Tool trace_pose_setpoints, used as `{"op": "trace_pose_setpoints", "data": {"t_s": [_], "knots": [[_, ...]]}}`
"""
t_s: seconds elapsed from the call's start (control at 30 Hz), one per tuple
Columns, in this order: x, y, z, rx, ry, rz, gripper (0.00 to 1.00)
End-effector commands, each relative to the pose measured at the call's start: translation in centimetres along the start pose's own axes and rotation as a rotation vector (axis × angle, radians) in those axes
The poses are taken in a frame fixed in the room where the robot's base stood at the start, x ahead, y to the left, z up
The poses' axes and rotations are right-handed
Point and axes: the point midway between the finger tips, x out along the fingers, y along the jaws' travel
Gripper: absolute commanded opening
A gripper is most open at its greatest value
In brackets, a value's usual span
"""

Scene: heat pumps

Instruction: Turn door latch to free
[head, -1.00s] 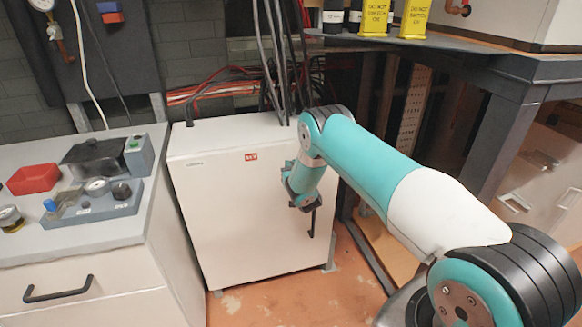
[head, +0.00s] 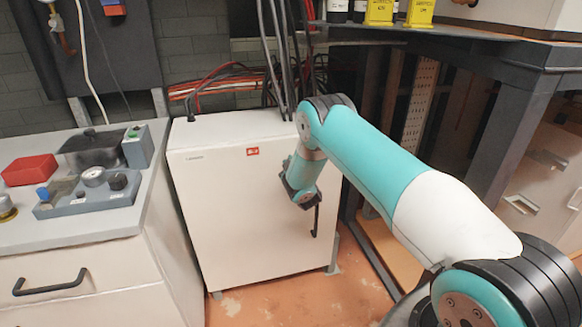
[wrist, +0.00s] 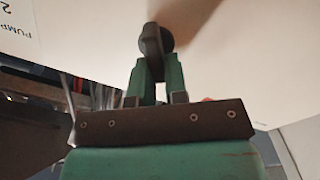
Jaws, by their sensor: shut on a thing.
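A white cabinet (head: 235,220) with a small red label stands on the floor in the head view; its door faces me. My gripper (wrist: 155,70) is shut on the dark door latch (wrist: 152,38), which stands out from the pale door (wrist: 235,60) in the wrist view. The fingers sit on either side of it. In the head view my gripper (head: 302,198) is at the right side of the door, and my wrist hides most of the latch. A black vertical bar (head: 315,221) shows just below it. The door looks closed.
A grey-topped counter (head: 90,225) with a red box (head: 30,170) and a control unit stands left of the cabinet. Black cables (head: 275,70) drop to the cabinet top. A dark steel table (head: 500,60) stands on the right. The floor before the cabinet is clear.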

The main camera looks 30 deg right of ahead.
Motion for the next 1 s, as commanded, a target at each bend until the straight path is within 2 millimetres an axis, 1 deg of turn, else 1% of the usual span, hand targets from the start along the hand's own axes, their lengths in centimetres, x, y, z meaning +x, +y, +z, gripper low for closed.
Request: {"op": "trace_pose_setpoints", "data": {"t_s": [0.03,0.6,0.8,1.0], "knots": [[0.0,-0.3,0.1,-0.044,0.0,-0.001,0.0],[0.0,-1.1,0.4,-0.573,-0.002,-0.003,0.0],[0.0,-1.3,0.6,-0.718,-0.002,-0.003,0.0],[0.0,-1.4,0.7,-0.818,-0.002,-0.002,0.0]]}}
